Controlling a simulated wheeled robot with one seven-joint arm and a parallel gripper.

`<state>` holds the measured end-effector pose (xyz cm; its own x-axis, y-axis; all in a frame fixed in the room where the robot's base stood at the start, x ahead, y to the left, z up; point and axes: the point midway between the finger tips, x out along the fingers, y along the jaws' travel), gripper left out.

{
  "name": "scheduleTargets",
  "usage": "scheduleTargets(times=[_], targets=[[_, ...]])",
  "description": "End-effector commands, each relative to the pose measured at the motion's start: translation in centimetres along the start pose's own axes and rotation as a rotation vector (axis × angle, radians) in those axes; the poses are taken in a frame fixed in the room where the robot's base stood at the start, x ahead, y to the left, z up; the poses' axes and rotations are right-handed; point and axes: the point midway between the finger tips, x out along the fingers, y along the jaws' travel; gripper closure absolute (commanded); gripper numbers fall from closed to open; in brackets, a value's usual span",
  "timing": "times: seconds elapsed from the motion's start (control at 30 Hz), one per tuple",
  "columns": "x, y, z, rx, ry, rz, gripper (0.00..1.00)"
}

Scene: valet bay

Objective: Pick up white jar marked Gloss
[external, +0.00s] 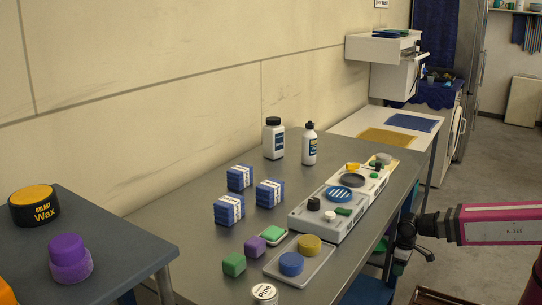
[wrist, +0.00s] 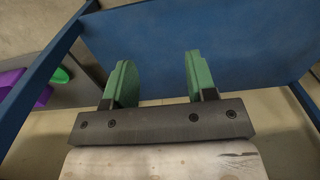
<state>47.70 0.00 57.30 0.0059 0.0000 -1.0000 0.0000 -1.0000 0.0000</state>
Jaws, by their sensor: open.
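A white jar with a black lid (external: 273,139) stands upright near the back wall on the grey table in the external view. A white bottle with a black cap (external: 309,146) stands just right of it. I cannot read Gloss on either label. A small round white-topped jar (external: 264,293) at the front edge has dark lettering that does not clearly read Gloss. My gripper (wrist: 157,64) is open and empty in the wrist view, its green fingers apart in front of a blue surface. In the external view my arm's end is right of the table, away from both white containers.
Blue-and-white boxes (external: 240,178), a long pale tray (external: 322,226) with pads and caps, and a smaller tray (external: 283,271) with blue and yellow discs occupy the table. A side table (external: 110,240) holds a wax tin (external: 34,207). A blue panel (wrist: 210,40) fills much of the wrist view.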

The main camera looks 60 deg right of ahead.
Motion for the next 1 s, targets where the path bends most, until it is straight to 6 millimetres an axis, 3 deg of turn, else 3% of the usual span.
scheduleTargets(times=[0.03, 0.1, 0.13, 0.43, 0.57, 0.77, 1.0], targets=[[0.0, 0.0, 0.0, 0.000, 0.000, 0.000, 0.31], [0.0, 0.0, 0.0, 0.000, 0.000, 0.000, 0.09], [0.0, 0.0, 0.0, 0.000, 0.000, 0.000, 0.04], [0.0, -0.2, -0.2, -0.005, 0.005, 0.003, 0.04], [0.2, -1.8, -1.4, -0.038, 0.036, 0.021, 0.04], [0.5, -7.3, -4.6, -0.148, 0.149, 0.076, 0.04], [0.4, -15.6, -7.8, -0.296, 0.306, 0.119, 0.04]])
